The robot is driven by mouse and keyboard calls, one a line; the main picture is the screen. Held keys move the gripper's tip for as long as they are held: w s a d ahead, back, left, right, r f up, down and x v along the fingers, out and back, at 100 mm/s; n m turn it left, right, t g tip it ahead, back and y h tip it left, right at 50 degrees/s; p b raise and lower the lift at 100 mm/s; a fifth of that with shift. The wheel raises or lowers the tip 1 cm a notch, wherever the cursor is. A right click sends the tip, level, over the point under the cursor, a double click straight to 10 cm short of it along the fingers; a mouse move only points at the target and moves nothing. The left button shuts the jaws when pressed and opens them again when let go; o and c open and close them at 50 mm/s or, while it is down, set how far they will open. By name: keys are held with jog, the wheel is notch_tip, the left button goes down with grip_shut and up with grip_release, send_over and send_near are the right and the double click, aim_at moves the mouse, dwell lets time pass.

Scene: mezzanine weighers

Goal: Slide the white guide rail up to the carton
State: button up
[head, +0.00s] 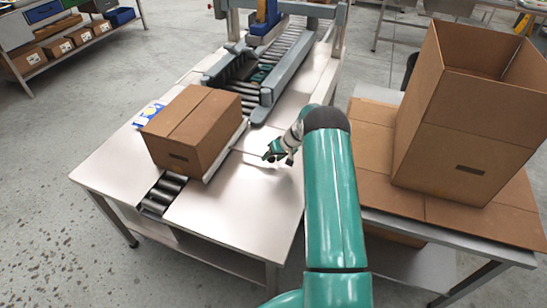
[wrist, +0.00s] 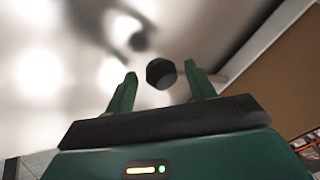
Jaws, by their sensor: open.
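The brown carton (head: 192,132) sits on the rollers of the table at left. The white guide rail (head: 226,152) runs low along the carton's right side; I cannot tell if they touch. In the wrist view, a pale strip (wrist: 262,38), apparently the rail, runs beside the brown carton side (wrist: 275,85). My gripper (head: 278,152) is low over the bare table, right of the rail. In the wrist view its two fingers (wrist: 160,84) are open, with a dark round knob (wrist: 161,72) showing between them. I cannot tell whether a finger touches the knob.
The metal table top (head: 238,205) is clear in front of my gripper. Grey side guides and a roller lane (head: 265,80) stand behind. A large open box (head: 470,125) stands on the bench at right.

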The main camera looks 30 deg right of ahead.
jog(key=v, duration=1.4)
jog(key=shift+w, duration=0.1)
